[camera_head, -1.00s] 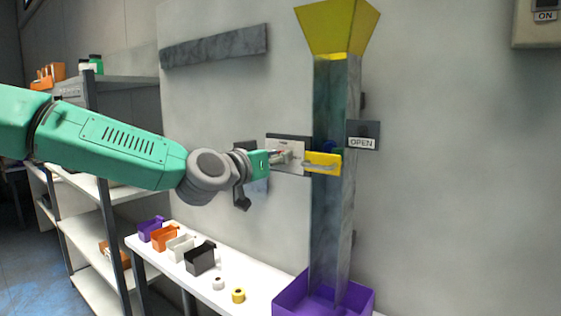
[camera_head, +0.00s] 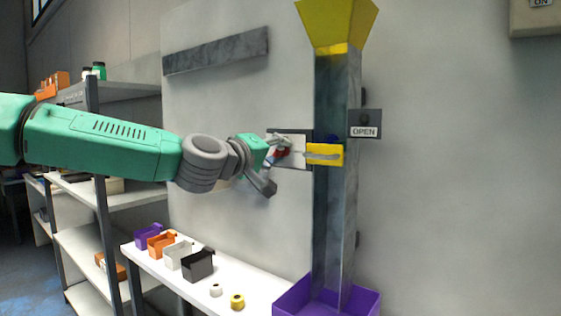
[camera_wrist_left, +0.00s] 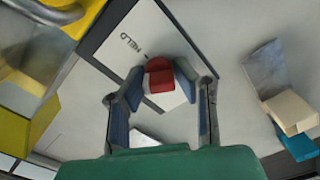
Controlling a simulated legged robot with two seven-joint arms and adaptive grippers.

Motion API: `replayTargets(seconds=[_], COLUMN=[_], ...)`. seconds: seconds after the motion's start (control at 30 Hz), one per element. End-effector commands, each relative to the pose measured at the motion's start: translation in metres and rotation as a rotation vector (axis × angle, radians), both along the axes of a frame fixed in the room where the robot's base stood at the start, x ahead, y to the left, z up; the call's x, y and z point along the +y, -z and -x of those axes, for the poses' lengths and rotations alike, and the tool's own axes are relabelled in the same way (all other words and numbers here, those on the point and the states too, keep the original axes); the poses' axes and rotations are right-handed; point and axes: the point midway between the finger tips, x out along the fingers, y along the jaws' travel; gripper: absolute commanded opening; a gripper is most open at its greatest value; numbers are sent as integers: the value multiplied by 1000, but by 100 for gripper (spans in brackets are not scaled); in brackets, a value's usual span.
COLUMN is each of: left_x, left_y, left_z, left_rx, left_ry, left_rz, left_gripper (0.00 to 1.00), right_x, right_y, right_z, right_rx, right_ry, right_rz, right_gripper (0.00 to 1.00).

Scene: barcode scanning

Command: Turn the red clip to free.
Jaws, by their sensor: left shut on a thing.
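The red clip (camera_head: 283,153) is on a white plate with a dark edge, mounted on the wall left of the tall transparent column. In the left wrist view the red clip (camera_wrist_left: 160,74) sits between my fingertips, in front of the white plate (camera_wrist_left: 118,46), which carries the word HELD. My left gripper (camera_head: 280,149) is shut on the red clip, and its wrist is tilted. The fingers hide part of the clip in the head view. A FREE label is not readable. My right gripper is not in view.
The column (camera_head: 334,220) with a yellow funnel (camera_head: 338,24) stands right of the gripper, above a purple bin (camera_head: 355,305). A yellow block (camera_head: 335,150) crosses the column close to the plate. An OPEN sign (camera_head: 364,131) is right of it. Small bins line the shelf (camera_head: 200,290) below.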

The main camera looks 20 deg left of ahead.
Motion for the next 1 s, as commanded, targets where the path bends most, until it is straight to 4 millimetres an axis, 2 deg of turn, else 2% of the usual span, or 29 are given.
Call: replayTargets(seconds=[0.03,0.5,1.0], left_x=[-1,-1,-1], left_y=[10,12,13], left_z=[0,0,-1], left_rx=[27,156,204], left_ry=[4,2,0], left_rz=[38,382,504], left_gripper=[0,0,0], right_x=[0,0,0], right_y=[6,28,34], right_z=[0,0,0], right_rx=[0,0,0], right_ry=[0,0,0], right_rz=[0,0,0], right_gripper=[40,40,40])
